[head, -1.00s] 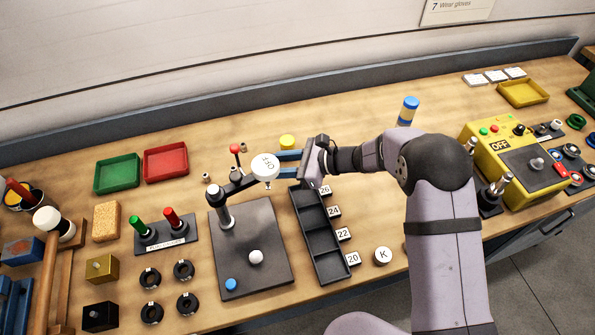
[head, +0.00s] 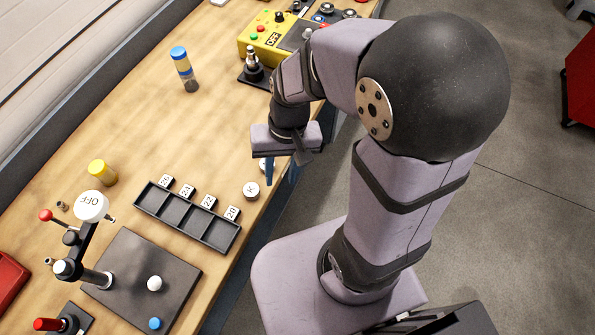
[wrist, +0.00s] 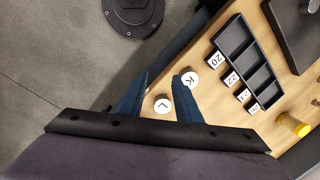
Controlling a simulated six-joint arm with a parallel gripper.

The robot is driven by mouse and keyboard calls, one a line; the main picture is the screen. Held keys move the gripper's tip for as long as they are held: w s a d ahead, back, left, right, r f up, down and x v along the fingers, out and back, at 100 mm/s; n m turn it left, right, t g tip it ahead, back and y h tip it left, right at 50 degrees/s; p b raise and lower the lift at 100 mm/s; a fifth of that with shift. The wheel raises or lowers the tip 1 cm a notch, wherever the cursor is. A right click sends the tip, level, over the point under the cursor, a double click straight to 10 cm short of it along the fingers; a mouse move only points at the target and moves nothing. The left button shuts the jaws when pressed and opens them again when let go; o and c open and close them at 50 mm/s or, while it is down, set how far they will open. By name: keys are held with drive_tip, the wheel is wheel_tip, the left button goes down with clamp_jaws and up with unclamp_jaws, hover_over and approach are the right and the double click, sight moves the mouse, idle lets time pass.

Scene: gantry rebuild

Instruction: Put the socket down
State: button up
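My gripper (head: 280,178) points down near the table's front edge, to the right of the socket tray. In the wrist view its two blue fingers (wrist: 162,76) stand apart, and I see no socket between them. A white disc marked L (wrist: 162,104) shows between the fingers; whether it is touched I cannot tell. The black socket tray (head: 187,217) has several compartments that look empty, with labels such as 20 (wrist: 215,60) beside it. A small metal piece (head: 62,206) that may be a socket stands at the left by the red-knobbed lever.
A white disc marked K (head: 251,190) lies between the tray and my gripper. A dark plate (head: 140,280) with a lever and white knob is at the lower left.

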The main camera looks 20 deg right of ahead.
drive_tip(key=s+d+n+h, duration=0.1)
drive_tip(key=s+d+n, duration=0.1)
drive_tip(key=d, duration=0.3)
drive_tip(key=shift+s+d+r+t+h, duration=0.15)
drive_tip(key=shift+d+t+h, duration=0.15)
drive_tip(key=shift+t, duration=0.1)
drive_tip(key=shift+o, duration=0.4)
idle(1.3)
